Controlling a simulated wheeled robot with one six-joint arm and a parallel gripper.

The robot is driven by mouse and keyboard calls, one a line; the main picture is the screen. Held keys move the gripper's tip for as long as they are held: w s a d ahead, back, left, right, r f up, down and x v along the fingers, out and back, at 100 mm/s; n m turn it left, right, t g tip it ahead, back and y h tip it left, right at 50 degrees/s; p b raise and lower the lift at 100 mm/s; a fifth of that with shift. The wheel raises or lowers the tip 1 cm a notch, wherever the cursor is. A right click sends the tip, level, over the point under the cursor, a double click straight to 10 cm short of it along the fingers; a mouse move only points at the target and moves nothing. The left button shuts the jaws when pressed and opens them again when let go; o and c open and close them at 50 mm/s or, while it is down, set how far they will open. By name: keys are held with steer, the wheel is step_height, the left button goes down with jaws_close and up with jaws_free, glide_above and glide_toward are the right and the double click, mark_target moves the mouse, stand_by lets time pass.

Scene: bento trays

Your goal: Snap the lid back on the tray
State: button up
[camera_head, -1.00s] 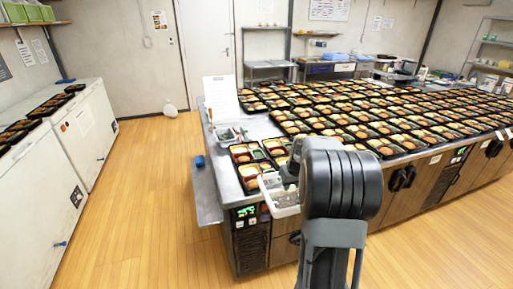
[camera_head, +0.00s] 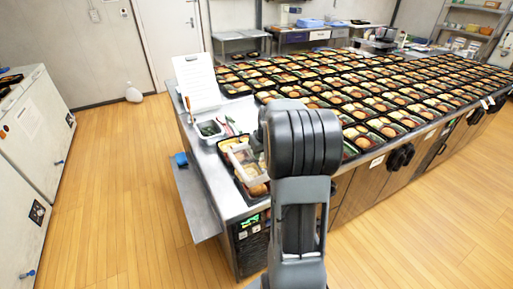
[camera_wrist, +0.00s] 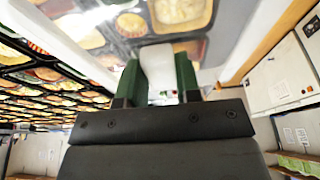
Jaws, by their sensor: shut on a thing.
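A clear, whitish plastic lid (camera_head: 243,160) shows in the head view just left of my arm, over the near left end of the counter. In the wrist view my gripper (camera_wrist: 158,78) is shut on the lid's edge, with the pale piece between its green-sided fingers. The see-through lid (camera_wrist: 125,48) spreads beyond the fingers, with food showing through or past it. A black tray with food (camera_head: 257,188) lies below and partly behind the lid. I cannot tell whether the lid touches the tray. My arm hides the gripper in the head view.
Many filled black trays (camera_head: 385,130) cover the counter to the right and back. A small container with greens (camera_head: 210,129) and a white sheet on a stand (camera_head: 196,82) are at the left end. A side shelf (camera_head: 192,200) juts out left.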

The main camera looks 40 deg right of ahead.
mark_target(263, 160)
steer(key=shift+s+f+b, duration=0.1)
steer(key=shift+f+b, duration=2.05)
steer(key=shift+f, duration=0.85)
steer(key=shift+s+r, duration=0.1)
steer(key=shift+s, duration=0.1)
steer(key=shift+f+b, duration=0.7)
steer(key=shift+b, duration=0.05)
steer(key=shift+f+b, duration=0.65)
steer(key=shift+f, duration=0.15)
steer(key=shift+f, duration=0.1)
steer(key=o, duration=1.5)
steer(key=shift+o, duration=0.2)
